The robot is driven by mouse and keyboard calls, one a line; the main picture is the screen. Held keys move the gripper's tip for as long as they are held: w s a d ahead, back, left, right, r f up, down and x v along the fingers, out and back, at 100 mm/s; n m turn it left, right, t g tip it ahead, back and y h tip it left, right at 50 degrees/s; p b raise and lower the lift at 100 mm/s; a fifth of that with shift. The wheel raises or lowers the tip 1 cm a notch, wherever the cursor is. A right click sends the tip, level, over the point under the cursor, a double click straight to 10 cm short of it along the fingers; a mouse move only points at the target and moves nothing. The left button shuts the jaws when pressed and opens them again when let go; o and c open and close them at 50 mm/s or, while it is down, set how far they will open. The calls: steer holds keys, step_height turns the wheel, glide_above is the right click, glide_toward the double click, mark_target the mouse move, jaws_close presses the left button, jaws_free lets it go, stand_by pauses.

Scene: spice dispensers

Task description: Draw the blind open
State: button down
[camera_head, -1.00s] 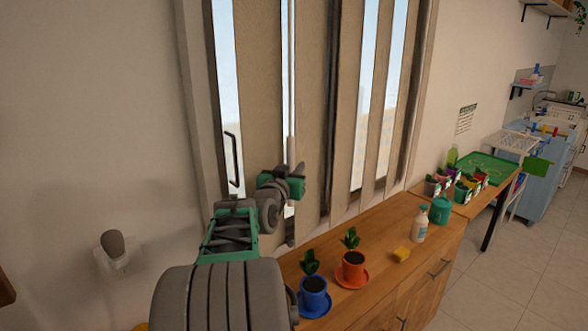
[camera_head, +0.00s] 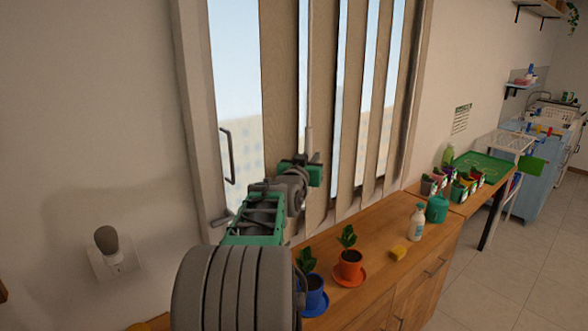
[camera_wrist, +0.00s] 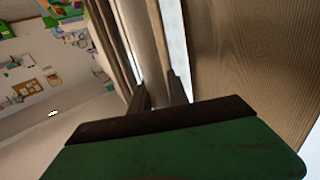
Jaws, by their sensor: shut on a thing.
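The blind has tall wooden vertical slats (camera_head: 280,90) hanging in front of the window, with wide strips of bright glass between them. A thin pale wand (camera_head: 309,75) hangs down in front of the slats. My gripper (camera_head: 311,157) is shut on the lower end of the wand. In the wrist view, my gripper's two dark fingers (camera_wrist: 158,97) stand on either side of the pale wand (camera_wrist: 143,45), with a wooden slat (camera_wrist: 245,60) close on the right.
A wooden cabinet (camera_head: 380,290) stands below the window. A black window handle (camera_head: 229,157) is at the left.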

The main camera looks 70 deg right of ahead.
steer(key=s+d, duration=0.3)
steer(key=d, duration=0.3)
steer(key=shift+s+d+r+b, duration=0.2)
steer(key=shift+s+r+b, duration=0.1)
steer(key=shift+b, duration=0.1)
steer(key=shift+w, duration=0.1)
